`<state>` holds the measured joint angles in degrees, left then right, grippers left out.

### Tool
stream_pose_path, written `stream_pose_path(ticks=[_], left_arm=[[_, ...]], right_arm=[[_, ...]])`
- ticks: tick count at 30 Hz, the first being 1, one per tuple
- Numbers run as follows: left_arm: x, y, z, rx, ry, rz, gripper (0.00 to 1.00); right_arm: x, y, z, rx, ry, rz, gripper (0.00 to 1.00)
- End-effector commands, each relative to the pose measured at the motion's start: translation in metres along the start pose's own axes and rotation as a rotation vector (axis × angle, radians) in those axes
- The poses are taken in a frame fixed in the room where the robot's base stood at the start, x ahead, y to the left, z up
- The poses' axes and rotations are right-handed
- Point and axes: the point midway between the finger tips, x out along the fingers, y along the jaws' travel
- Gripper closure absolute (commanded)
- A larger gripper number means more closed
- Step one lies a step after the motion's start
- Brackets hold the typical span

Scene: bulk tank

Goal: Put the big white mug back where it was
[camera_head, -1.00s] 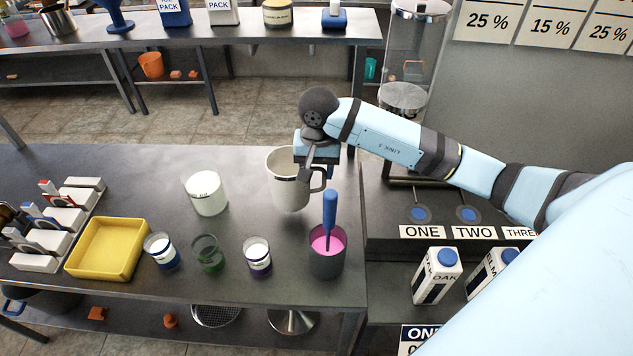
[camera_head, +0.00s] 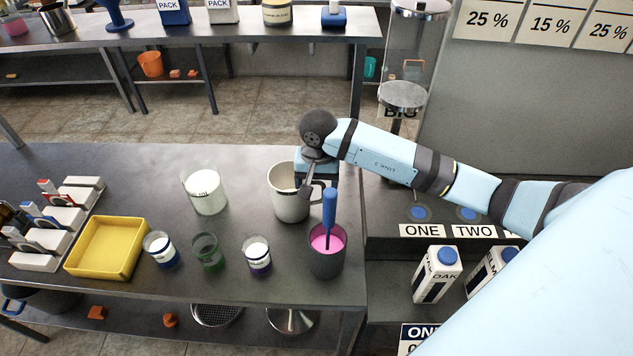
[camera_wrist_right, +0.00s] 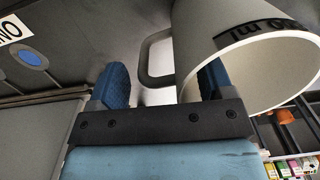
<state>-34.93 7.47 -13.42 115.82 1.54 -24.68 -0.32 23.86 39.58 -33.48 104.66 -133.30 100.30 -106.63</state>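The big white mug (camera_head: 287,204) is upright over the dark bench, at the bench's right part in the head view, and looks to be standing on it. My right gripper (camera_head: 311,187) is at the mug's rim and handle side. In the right wrist view, the mug (camera_wrist_right: 245,55) fills the upper right. Its handle (camera_wrist_right: 148,60) lies between the widely spaced fingers of my right gripper (camera_wrist_right: 163,83). The right-hand finger overlaps the mug's rim, and a gap shows beside the left-hand finger. My left gripper is not in view.
A dark cup of pink liquid (camera_head: 328,262) with a blue-handled tool stands close in front of the mug. A white-filled beaker (camera_head: 204,193) is to its left. Several small jars and a yellow tray (camera_head: 105,248) stand further left. The bench behind the beaker is clear.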

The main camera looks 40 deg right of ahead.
Motion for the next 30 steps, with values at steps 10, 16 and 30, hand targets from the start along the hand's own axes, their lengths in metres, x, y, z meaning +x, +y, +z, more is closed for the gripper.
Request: stream_pose_path(ticks=[10,16,30], left_arm=[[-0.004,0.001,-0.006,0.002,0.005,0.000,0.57],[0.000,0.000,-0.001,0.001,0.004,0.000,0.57],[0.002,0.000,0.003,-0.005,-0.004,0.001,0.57]], right_arm=[[-0.007,-0.001,0.000,0.001,-0.001,-0.002,0.27],[-0.041,0.000,-0.002,0.000,0.006,-0.003,0.27],[-0.119,0.000,0.000,0.000,0.001,-0.001,0.27]])
